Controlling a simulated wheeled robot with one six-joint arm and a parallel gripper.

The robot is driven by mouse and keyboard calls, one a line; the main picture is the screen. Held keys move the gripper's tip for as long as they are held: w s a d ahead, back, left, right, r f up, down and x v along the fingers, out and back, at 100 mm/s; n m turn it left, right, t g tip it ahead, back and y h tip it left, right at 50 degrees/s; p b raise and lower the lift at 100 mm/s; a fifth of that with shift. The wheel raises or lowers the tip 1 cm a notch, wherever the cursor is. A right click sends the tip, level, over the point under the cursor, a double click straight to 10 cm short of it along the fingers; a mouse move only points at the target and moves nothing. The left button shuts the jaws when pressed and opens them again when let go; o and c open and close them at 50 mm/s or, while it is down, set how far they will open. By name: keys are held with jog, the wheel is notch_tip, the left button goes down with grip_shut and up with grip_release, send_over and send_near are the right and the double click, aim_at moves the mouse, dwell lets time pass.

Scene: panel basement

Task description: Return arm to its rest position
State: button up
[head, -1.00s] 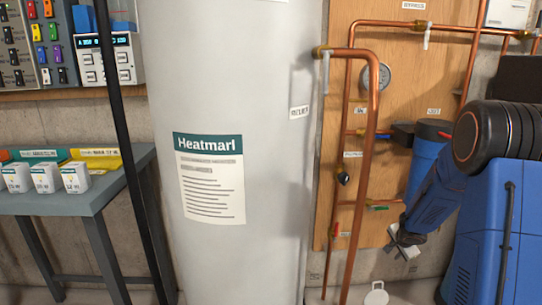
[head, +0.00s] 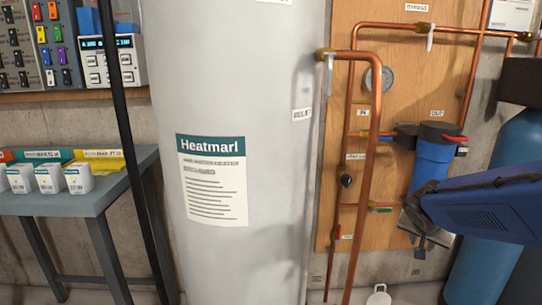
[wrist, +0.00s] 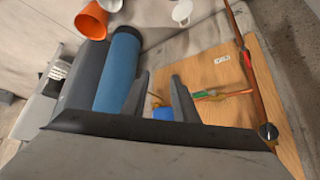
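My gripper (head: 420,240) is at the right of the head view, at the end of my blue forearm. It is in front of the lower right part of the wooden pipe board (head: 336,200), near the blue filter housing (head: 432,160). In the wrist view my gripper (wrist: 161,82) has its two dark fingers apart, with nothing held between them. The board (wrist: 262,90) shows beyond the fingers there. Part of the filter housing (wrist: 163,114) shows low between the fingers.
A tall white Heatmarl tank (head: 245,90) stands in the middle, with copper pipes (head: 376,130) beside it. A grey bench (head: 85,200) stands left. A blue cylinder (head: 518,145) stands right, partly behind my forearm. An orange container (wrist: 91,20) shows in the wrist view.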

jog(key=s+a+n+y, duration=0.2)
jog(key=s+a+n, duration=0.2)
jog(key=s+a, duration=0.3)
jog(key=s+a+r+n+g+y, duration=0.1)
jog(key=s+a+n, duration=0.3)
jog(key=s, duration=1.2)
jog(key=a+y, duration=0.1)
jog(key=a, duration=0.2)
jog(key=shift+a+r+n+y, duration=0.2)
jog(key=shift+a+n+y, duration=0.15)
jog(key=shift+n+y, duration=0.05)
